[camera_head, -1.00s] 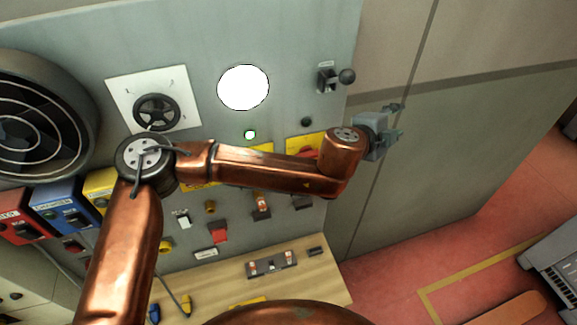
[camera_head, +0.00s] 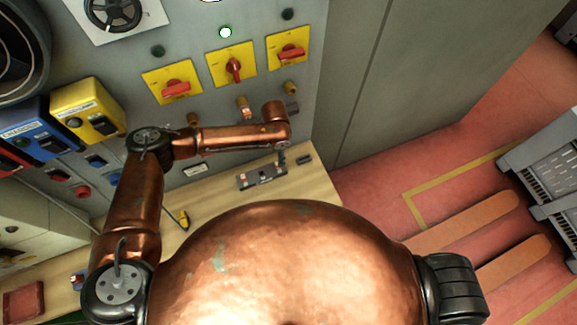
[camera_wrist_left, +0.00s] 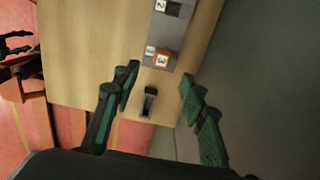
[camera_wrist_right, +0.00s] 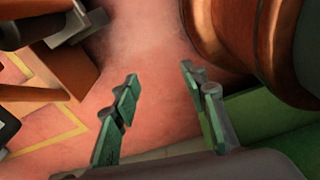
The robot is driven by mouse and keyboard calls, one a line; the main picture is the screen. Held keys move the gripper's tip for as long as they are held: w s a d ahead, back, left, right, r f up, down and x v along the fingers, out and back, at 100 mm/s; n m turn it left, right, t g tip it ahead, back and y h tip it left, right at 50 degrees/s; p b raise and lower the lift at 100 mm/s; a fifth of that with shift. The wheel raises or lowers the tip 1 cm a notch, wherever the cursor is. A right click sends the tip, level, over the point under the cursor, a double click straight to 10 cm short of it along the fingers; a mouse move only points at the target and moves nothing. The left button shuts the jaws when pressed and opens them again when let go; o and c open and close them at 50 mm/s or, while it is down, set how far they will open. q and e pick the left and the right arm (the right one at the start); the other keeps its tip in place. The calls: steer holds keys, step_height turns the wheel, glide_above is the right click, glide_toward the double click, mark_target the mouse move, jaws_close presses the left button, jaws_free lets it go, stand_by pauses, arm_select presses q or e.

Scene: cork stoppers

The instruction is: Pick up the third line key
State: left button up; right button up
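The grey key rack (camera_head: 256,178) lies on the wooden desk below the wall panel. In the left wrist view its end carries an orange-brown piece marked 3 (camera_wrist_left: 162,61), apparently the third line key. My left gripper (camera_head: 281,160) points down over the rack's right end in the head view. In the left wrist view its fingers (camera_wrist_left: 160,100) are apart and empty, with the marked piece ahead of them, not touched. My right gripper (camera_wrist_right: 158,95) is open and empty over red floor in the right wrist view. It is out of the head view.
A small dark block (camera_wrist_left: 149,103) lies on the desk (camera_wrist_left: 90,50) beside the rack, between the left fingers' lines. The panel above holds yellow plates with red switches (camera_head: 233,69). A grey cabinet wall (camera_head: 400,90) stands right of the desk.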

arm_select(q)
steer(key=shift+a+f, duration=0.35)
steer(key=shift+f, duration=0.6)
step_height(320, 180, down, 5)
steer(key=shift+d+f+p, duration=0.1)
steer(key=shift+p, duration=0.5)
steer(key=shift+f, duration=0.3)
steer(key=shift+w+f, duration=0.1)
steer(key=shift+f, duration=0.05)
steer(key=c, duration=0.6)
jaws_close()
arm_select(e)
steer(key=shift+w+d+r, duration=0.15)
steer(key=shift+w+r, duration=0.4)
steer(key=shift+r, duration=0.1)
